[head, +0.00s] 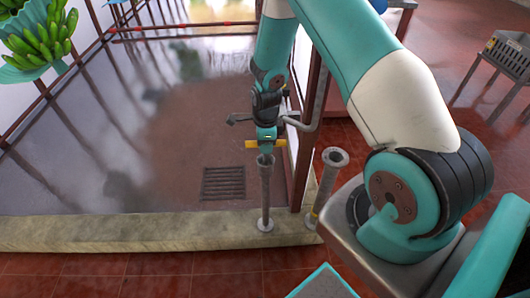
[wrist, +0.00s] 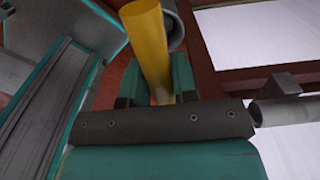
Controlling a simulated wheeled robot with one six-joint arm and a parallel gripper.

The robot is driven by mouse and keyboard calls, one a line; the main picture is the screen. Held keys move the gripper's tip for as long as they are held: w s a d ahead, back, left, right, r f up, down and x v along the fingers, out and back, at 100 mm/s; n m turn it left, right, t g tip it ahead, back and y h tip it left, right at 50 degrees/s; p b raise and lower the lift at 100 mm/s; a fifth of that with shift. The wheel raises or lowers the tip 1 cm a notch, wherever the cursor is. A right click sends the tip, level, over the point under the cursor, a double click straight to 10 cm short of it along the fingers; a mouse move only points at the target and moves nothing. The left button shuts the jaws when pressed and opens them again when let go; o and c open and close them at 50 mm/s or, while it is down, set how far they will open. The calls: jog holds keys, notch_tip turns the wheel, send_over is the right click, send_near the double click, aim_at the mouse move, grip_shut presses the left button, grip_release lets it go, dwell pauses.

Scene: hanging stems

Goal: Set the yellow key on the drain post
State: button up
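The yellow key (head: 251,144) shows in the head view as a short bar lying crosswise at the tip of my gripper (head: 266,142). In the wrist view the yellow key (wrist: 147,42) runs between the two teal fingers of my gripper (wrist: 157,88), which are shut on it. The drain post (head: 266,195) is a grey upright tube with a flared top, standing on the concrete curb. A grey round rim (wrist: 174,24) shows behind the key in the wrist view.
A second grey tube (head: 334,160) with a flared top leans to the right of the post. A brown upright (head: 307,150) and a bent grey pipe (head: 318,95) are close on the right. A floor grate (head: 223,183) lies behind the curb (head: 130,232). Green bananas (head: 40,40) hang at upper left.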

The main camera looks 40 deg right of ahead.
jog(key=c, duration=0.4)
jog(key=shift+r, duration=0.1)
jog(key=shift+r+p, duration=3.05)
jog(key=shift+r, duration=0.65)
